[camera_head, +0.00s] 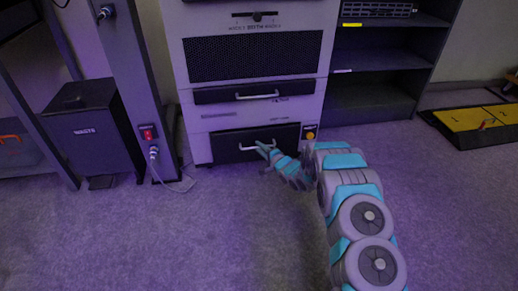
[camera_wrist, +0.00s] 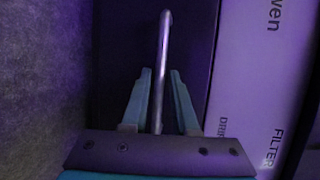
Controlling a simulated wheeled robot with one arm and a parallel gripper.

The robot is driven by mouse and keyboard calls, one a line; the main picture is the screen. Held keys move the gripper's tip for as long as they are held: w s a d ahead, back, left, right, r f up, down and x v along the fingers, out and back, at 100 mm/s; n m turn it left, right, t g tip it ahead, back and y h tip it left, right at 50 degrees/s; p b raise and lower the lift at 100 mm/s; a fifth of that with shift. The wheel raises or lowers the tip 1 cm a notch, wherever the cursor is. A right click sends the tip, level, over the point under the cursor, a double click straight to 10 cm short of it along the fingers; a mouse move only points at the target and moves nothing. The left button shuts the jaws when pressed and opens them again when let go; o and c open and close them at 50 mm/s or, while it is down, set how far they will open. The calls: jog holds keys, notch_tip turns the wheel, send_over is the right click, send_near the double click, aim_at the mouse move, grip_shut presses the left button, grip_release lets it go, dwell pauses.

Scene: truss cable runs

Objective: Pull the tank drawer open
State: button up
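The grey cabinet's lower drawer (camera_head: 232,144) has a dark front and appears closed. I cannot read a tank label on it. Its pale bar handle (camera_head: 250,148) runs across the front, partly hidden by my gripper (camera_head: 266,150), which reaches it from the lower right. In the wrist view the handle (camera_wrist: 163,60) is a metal bar running up the picture between the two teal fingers of my gripper (camera_wrist: 161,88). The fingers stand apart, one on each side of the bar, with narrow dark gaps showing. I see no clear contact.
An upper drawer (camera_head: 214,96) with its own handle sits above. A yellow knob (camera_head: 310,135) is right of the lower drawer. A dark waste bin (camera_head: 95,130) and a post with a red switch (camera_head: 148,133) stand left, an open shelf (camera_head: 372,95) right.

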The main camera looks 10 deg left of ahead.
jog(key=shift+w+a+f, duration=0.1)
jog(key=shift+w+a, duration=0.2)
grip_shut()
dwell(1.4)
